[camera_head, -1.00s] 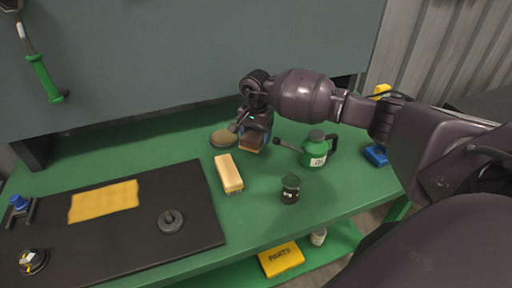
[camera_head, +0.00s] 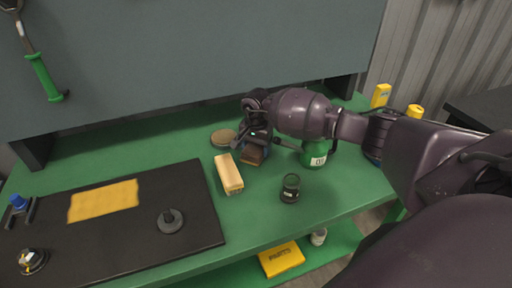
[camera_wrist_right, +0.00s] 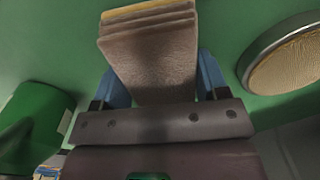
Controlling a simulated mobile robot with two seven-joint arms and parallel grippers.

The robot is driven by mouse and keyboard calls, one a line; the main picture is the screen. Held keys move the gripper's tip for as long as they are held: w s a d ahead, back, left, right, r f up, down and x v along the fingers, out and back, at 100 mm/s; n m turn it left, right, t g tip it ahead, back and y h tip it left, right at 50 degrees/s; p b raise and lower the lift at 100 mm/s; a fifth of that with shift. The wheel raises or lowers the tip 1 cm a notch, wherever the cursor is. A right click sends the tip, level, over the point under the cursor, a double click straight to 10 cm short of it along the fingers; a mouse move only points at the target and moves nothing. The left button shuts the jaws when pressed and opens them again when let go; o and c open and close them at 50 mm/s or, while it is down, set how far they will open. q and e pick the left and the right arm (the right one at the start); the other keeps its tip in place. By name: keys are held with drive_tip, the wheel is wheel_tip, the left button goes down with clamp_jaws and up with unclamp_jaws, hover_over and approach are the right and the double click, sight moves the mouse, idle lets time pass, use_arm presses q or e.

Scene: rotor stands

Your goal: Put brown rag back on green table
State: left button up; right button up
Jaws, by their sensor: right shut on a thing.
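The brown rag (camera_wrist_right: 155,60) is a folded brown stack with a yellowish far edge. In the wrist view it sits between the blue fingers of my right gripper (camera_wrist_right: 160,85), which is shut on it. In the head view the rag (camera_head: 252,157) shows partly below my right gripper (camera_head: 256,148), low over the green table (camera_head: 190,147). I cannot tell whether it touches the tabletop. My left gripper is not in view.
A tan block (camera_head: 229,173) is just left of the rag, with a round tan-topped disc (camera_head: 223,138) behind it. A dark jar (camera_head: 290,188) and a green can (camera_head: 315,155), partly hidden by my arm, are to the right. A black mat (camera_head: 130,235) covers the left front.

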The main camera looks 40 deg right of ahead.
sight(256, 146)
drive_tip(key=o, duration=1)
drive_tip(key=shift+c, duration=0.2)
drive_tip(key=shift+r, duration=0.3)
wheel_tip(256, 146, up, 12)
drive_tip(key=shift+f, duration=0.15)
